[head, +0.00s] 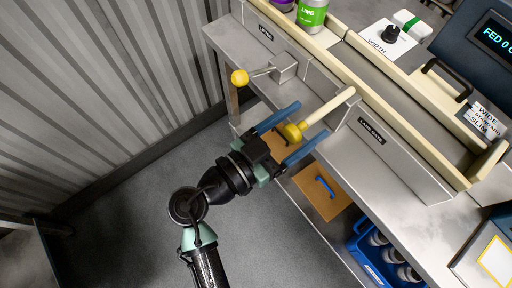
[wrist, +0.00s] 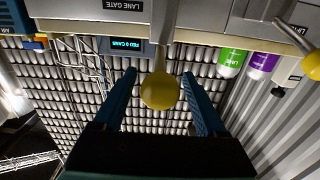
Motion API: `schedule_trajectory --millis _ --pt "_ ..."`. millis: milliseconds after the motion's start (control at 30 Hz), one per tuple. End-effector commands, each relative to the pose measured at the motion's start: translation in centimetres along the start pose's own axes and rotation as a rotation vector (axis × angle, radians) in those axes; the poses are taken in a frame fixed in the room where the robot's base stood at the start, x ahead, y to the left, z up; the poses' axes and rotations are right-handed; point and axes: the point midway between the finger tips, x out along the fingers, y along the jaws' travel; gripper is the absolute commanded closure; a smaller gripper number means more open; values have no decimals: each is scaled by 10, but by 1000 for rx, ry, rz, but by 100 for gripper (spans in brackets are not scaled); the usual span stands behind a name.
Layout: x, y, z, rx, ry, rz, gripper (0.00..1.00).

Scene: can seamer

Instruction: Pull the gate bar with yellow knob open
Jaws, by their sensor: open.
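The gate bar (head: 330,107) is a cream rod with a yellow knob (head: 293,132) at its near end. It sticks out from the machine front beside the "LANE GATE" label (head: 371,131). My gripper (head: 287,131) is open, with one blue finger on each side of the knob. In the wrist view the knob (wrist: 160,92) sits between the two fingers (wrist: 160,100), with a visible gap on both sides. The bar's far end meets the machine front.
A second lever with a yellow ball (head: 240,78) is at the left by the "LIFTER" label. A green can (head: 312,14) stands on the lane above. A ribbed wall (head: 100,80) is at the left.

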Motion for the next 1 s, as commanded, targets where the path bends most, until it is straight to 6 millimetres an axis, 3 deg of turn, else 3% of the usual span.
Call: schedule_trajectory --millis 500,700,1000 --pt "-103 0 2 2 -2 -4 26" --pt "-122 0 1 0 -1 -2 26" --pt "-124 0 0 0 -2 -1 26"
